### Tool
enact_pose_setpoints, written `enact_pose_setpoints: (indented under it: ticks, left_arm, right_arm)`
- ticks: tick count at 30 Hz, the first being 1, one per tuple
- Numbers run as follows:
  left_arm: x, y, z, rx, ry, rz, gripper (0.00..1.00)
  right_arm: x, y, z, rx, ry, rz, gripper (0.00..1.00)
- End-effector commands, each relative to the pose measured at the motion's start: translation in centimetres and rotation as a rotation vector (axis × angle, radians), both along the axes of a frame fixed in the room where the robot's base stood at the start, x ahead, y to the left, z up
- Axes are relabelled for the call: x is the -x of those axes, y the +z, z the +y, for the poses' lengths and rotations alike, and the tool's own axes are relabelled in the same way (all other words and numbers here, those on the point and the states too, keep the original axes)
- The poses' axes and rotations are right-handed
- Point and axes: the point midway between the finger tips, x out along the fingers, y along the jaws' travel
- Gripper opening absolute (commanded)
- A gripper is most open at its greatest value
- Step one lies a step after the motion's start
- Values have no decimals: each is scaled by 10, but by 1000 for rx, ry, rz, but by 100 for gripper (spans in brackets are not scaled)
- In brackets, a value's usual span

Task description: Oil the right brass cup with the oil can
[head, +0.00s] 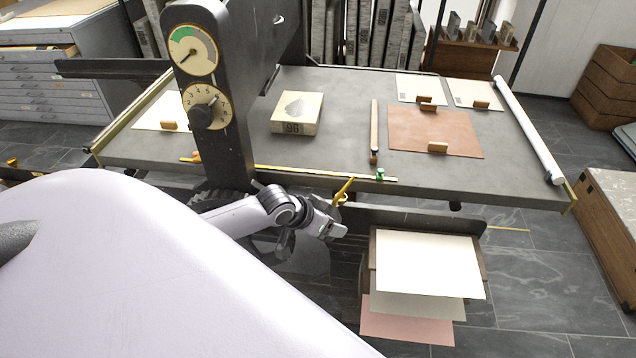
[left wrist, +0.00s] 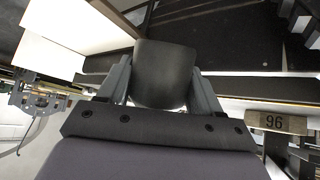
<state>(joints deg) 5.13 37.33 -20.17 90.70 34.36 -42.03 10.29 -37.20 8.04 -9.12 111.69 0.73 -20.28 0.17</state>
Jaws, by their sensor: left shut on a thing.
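My left gripper (head: 332,228) is in front of the press bed's front edge, near its middle. In the left wrist view its fingers are shut on a dark, tapered, rounded body (left wrist: 165,75), which looks like the oil can. In the head view a thin yellow spout (head: 345,187) slants up beside the gripper; the can's body is mostly hidden there. A small green-marked fitting (head: 380,174), perhaps the right brass cup, sits on the front rail a little right of the spout tip, apart from it. A small orange fitting (head: 196,156) is at the rail's left. My right gripper is not in view.
The press column (head: 213,100) with two dials stands left of the gripper. A block marked 96 (head: 297,113) lies on the grey bed (head: 345,140). A tray with paper sheets (head: 430,262) is just right of and below the gripper.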

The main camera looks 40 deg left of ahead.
Motion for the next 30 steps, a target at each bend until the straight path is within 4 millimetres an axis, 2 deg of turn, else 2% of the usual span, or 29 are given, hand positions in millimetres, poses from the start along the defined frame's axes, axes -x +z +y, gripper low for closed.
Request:
enact_pose_setpoints:
  ticks: [1,3,6,11,20,22,30]
  left_arm:
    - [-4,2,15,-7,16,12,40]
    - [-5,2,26,-7,33,28,40]
    - [-6,1,34,-6,45,42,40]
    - [-3,-8,35,-5,47,94,40]
    - [8,-36,34,-6,46,287,40]
    - [9,-23,34,-3,47,331,40]
    - [13,-12,33,-2,43,529,40]
  right_arm:
    - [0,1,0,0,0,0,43]
    - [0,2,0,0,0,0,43]
    - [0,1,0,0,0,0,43]
    - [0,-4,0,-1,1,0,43]
    - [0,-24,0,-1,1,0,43]
    - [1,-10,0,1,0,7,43]
    - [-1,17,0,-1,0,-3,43]
